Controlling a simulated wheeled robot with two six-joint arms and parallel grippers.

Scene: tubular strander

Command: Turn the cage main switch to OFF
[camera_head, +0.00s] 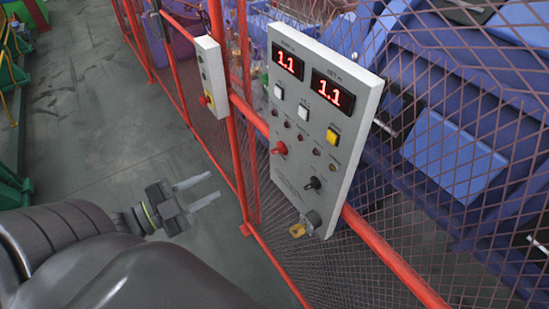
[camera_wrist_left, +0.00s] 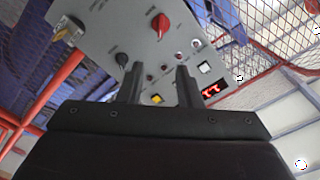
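A grey control panel (camera_head: 325,120) hangs on the red fence rail. The labels are too small to read, so I cannot tell which is the cage main switch. My left gripper (camera_head: 213,186) is open and empty, left of the panel and apart from it. In the left wrist view, the red knob (camera_wrist_left: 161,27) and black knob (camera_wrist_left: 122,60) show beyond the open fingers. My right gripper is out of view.
Two red displays (camera_head: 310,78) read 1.1. A smaller box (camera_head: 211,75) with a red and yellow button hangs further left on the red-framed mesh fence (camera_head: 235,150). Blue machinery (camera_head: 455,155) stands behind the mesh. The grey floor (camera_head: 110,130) on the left is clear.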

